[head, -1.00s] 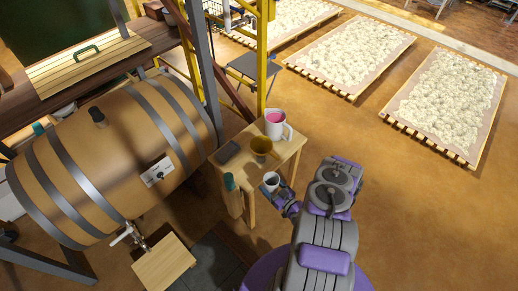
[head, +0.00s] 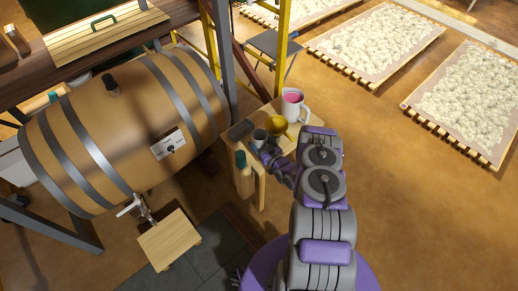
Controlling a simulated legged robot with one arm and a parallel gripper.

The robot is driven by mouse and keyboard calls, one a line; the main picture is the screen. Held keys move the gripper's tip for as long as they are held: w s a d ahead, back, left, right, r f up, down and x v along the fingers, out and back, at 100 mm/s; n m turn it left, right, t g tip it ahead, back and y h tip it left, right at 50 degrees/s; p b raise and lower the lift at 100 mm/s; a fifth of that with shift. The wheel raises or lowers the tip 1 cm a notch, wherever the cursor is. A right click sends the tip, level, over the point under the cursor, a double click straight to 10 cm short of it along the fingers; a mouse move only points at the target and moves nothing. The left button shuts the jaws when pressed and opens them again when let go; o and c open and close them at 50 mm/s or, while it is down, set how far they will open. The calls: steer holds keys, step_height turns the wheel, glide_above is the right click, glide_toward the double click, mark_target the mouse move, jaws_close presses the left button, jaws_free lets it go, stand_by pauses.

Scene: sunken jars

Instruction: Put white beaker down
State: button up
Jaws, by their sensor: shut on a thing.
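The small white beaker (head: 259,136) has a dark inside and looks upright. My gripper (head: 262,146) is shut on it at the near left part of the small wooden table (head: 289,147). I cannot tell whether the beaker's base touches the tabletop, because the gripper and arm hide its lower part. A yellow pot (head: 278,126) stands just right of the beaker. A white jug (head: 292,105) with pink contents stands behind the pot.
A dark flat object (head: 241,129) lies left of the beaker. A teal-topped object (head: 240,160) is at the table's left edge. A large barrel (head: 125,130) stands left, with a wooden stool (head: 169,239) below its tap. A yellow post (head: 281,50) rises behind the table.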

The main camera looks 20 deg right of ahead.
mark_target(259, 147)
steer(key=shift+w, duration=0.25)
step_height(259, 147, down, 4)
steer(key=shift+r+b, duration=0.2)
steer(key=shift+b, duration=0.7)
steer(key=shift+r, duration=0.1)
steer(key=o, duration=1.1)
steer(key=shift+c, duration=0.2)
steer(key=shift+s, duration=0.15)
